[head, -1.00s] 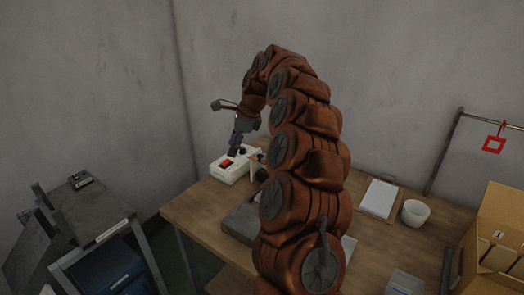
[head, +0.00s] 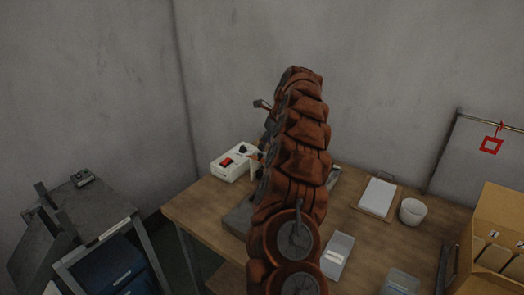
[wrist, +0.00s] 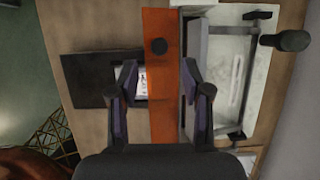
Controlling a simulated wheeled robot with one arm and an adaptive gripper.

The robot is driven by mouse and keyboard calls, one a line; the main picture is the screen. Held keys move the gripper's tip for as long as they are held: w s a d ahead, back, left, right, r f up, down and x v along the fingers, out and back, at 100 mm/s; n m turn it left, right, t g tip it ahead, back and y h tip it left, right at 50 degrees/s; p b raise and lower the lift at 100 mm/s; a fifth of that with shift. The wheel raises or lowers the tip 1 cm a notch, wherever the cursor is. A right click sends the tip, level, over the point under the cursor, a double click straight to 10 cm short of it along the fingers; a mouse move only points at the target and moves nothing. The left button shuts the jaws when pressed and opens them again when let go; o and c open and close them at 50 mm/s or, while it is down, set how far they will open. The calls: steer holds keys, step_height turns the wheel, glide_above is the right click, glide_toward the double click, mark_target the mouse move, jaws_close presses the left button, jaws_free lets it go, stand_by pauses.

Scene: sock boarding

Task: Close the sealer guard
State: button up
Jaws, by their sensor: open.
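The sealer's white box (head: 235,162), with a red switch and dark knob, stands at the back left of the table in the head view. In the wrist view, a long orange panel (wrist: 160,115) with a black round knob (wrist: 159,46) looks like the guard. It lies between a dark plate and a pale frame (wrist: 235,75); I cannot tell its exact tilt. My gripper (wrist: 160,73) is open and empty, its fingers over either side of the orange panel below the knob. Contact is not clear. In the head view my arm hides most of the sealer and gripper.
A dark grey slab (head: 240,219) lies at the table's left. A dark round-headed lever (wrist: 286,40) juts out beside the pale frame.

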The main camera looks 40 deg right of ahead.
mark_target(261, 154)
steer(key=shift+p+x, duration=0.8)
steer(key=shift+x, duration=1.85)
jaws_close()
